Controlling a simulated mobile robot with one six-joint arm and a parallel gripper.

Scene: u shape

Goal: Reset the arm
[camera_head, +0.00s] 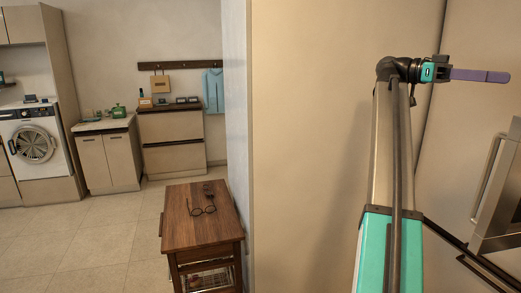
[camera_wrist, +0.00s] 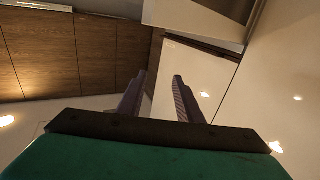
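My arm rises on the right side of the head view, its teal and grey link reaching up in front of the beige panels. My gripper (camera_head: 508,77) is at the upper right of that view, its purple fingers pointing right, with nothing seen in them. In the wrist view my gripper (camera_wrist: 160,78) shows two purple fingers standing apart with an empty gap between them. Behind the fingers are pale panels and dark wood cabinet fronts (camera_wrist: 70,50).
A beige wall panel (camera_head: 320,130) stands close left of my arm. An oven with a handle (camera_head: 488,178) is at the right edge. A wooden side table (camera_head: 200,228) with glasses (camera_head: 203,210) stands left. A washing machine (camera_head: 38,145) and cabinets line the back. Tiled floor is open at left.

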